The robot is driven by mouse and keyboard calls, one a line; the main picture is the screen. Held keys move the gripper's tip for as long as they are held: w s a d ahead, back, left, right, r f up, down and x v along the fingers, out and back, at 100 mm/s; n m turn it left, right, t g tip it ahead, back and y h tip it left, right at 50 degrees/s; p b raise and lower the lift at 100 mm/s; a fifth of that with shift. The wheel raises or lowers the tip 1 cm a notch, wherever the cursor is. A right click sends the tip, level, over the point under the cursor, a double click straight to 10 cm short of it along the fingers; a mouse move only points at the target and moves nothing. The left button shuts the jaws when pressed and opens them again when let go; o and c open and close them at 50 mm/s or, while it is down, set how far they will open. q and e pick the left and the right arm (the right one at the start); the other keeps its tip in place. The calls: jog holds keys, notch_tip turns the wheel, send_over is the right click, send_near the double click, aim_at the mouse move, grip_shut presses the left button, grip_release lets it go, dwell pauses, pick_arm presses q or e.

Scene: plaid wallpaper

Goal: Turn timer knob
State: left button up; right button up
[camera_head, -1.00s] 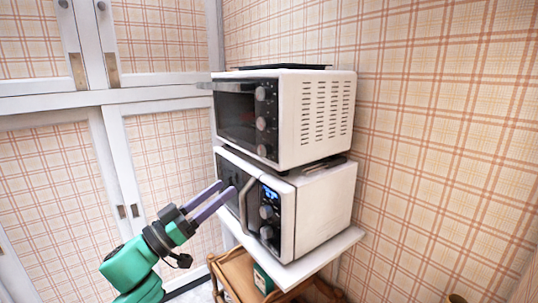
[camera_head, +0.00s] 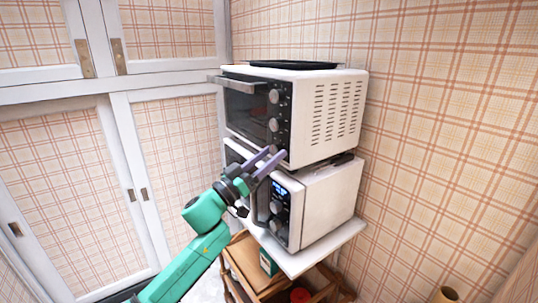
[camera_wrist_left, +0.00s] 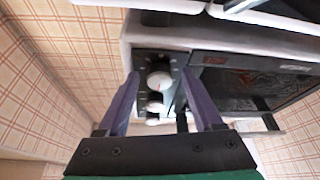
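A white toaster oven (camera_head: 337,115) with a dark front sits on top of a microwave. Its control panel has an upper knob (camera_head: 274,96) and a middle knob (camera_head: 273,124); the lowest knob is hidden behind my fingers in the head view. My left gripper (camera_head: 276,152) is open, with its purple fingers at the lower part of this panel. In the left wrist view, upside down, a pale round knob (camera_wrist_left: 160,80) shows between the open fingers (camera_wrist_left: 159,76), with more knobs beyond it. I cannot tell whether the fingers touch it. My right gripper is out of view.
The white microwave (camera_head: 326,201) below has its own knobs and lit display. It stands on a white shelf (camera_head: 310,256) over a wooden cart (camera_head: 243,260). A dark tray (camera_head: 293,65) lies on the oven. White-framed plaid cabinets (camera_head: 65,185) stand at left; a plaid wall is at right.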

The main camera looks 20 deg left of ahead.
pick_arm(q)
grip_shut()
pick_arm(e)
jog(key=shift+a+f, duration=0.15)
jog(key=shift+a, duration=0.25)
